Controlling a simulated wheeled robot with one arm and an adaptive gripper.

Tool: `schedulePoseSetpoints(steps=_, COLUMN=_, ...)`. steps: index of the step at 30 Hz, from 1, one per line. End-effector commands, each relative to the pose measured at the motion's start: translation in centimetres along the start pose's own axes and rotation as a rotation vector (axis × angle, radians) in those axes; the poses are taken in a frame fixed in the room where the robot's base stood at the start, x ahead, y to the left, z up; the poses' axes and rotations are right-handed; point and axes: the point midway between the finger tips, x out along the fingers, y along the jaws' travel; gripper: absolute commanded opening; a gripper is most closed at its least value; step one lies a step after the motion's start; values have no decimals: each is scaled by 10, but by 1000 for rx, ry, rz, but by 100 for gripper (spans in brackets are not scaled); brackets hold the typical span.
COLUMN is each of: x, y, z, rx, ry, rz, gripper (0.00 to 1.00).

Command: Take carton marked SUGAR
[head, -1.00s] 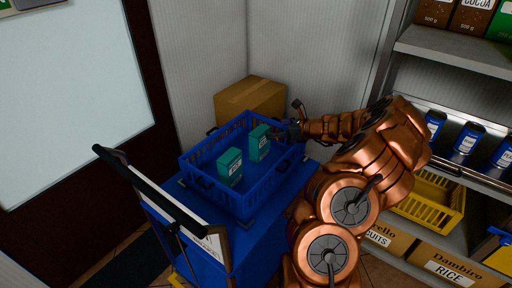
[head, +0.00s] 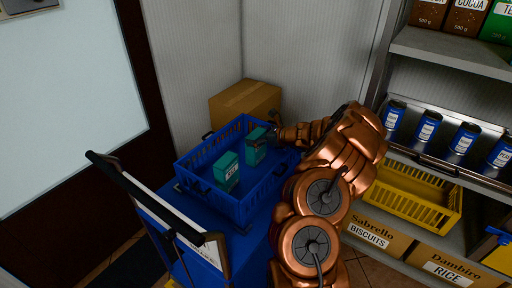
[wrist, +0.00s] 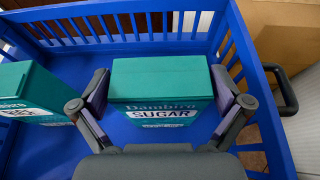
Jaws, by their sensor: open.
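The teal carton marked SUGAR (wrist: 161,82) stands in the blue crate and also shows in the head view (head: 256,149). My gripper (wrist: 163,92) is open, with one finger to the left and one to the right of this carton. A gap shows at least on the right side; I cannot tell whether the left finger touches. In the head view my gripper (head: 270,135) is at the carton's right side, partly hidden by my arm. A second teal carton (wrist: 30,92) stands to the left in the same crate; its label is only partly readable.
The blue crate (head: 202,150) rests on a blue cart with a black handle (head: 140,194). A cardboard box (head: 246,100) is behind the crate, by the wall. Shelves at right hold blue tins (head: 428,126), a yellow crate (head: 408,198) and boxes marked BISCUITS (head: 372,232) and RICE.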

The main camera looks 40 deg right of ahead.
Motion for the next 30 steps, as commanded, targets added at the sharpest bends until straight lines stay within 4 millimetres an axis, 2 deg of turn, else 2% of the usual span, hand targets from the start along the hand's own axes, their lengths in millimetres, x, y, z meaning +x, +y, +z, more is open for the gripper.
schedulePoseSetpoints(steps=10, x=6, y=0, z=1, rx=-1, ry=0, rz=-1, gripper=100)
schedulePoseSetpoints(steps=30, x=6, y=0, z=0, rx=-1, ry=0, rz=0, gripper=30)
